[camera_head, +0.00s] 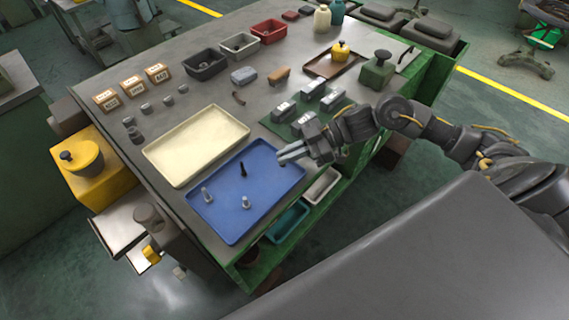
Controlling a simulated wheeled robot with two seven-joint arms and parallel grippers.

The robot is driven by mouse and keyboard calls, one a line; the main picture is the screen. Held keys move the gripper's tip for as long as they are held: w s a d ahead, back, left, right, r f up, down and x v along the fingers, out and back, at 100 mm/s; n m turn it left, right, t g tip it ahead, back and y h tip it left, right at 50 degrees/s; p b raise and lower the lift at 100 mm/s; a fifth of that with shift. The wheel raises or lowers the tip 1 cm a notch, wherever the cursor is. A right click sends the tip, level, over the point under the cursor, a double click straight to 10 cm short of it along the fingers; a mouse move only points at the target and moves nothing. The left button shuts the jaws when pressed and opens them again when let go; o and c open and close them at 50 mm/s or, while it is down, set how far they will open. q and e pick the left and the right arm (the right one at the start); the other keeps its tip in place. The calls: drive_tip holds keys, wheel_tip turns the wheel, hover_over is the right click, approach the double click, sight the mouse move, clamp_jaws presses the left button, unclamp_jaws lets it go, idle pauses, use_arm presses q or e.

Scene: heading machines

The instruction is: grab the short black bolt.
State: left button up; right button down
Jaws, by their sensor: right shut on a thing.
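A blue tray (225,222) lies near the front edge of the bench. A slim black bolt (243,170) stands upright in it. A silver bolt (206,195) stands to its left and another silver bolt (246,203) is nearer the front. My right gripper (282,157) is over the tray's right edge, to the right of the standing black bolt and apart from it. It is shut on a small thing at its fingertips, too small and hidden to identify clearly. My left gripper is not in view.
A cream tray (196,146) lies beside the blue one. Grey blocks on a green mat (283,127) are behind my right gripper. Labelled boxes (131,86) are at the left.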

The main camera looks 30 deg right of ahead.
drive_tip(key=s+d+r+p, duration=0.5)
drive_tip(key=s+d+r, duration=0.2)
drive_tip(key=s, duration=0.4)
drive_tip(key=shift+r+p, duration=0.35)
drive_tip(key=shift+r, duration=0.5)
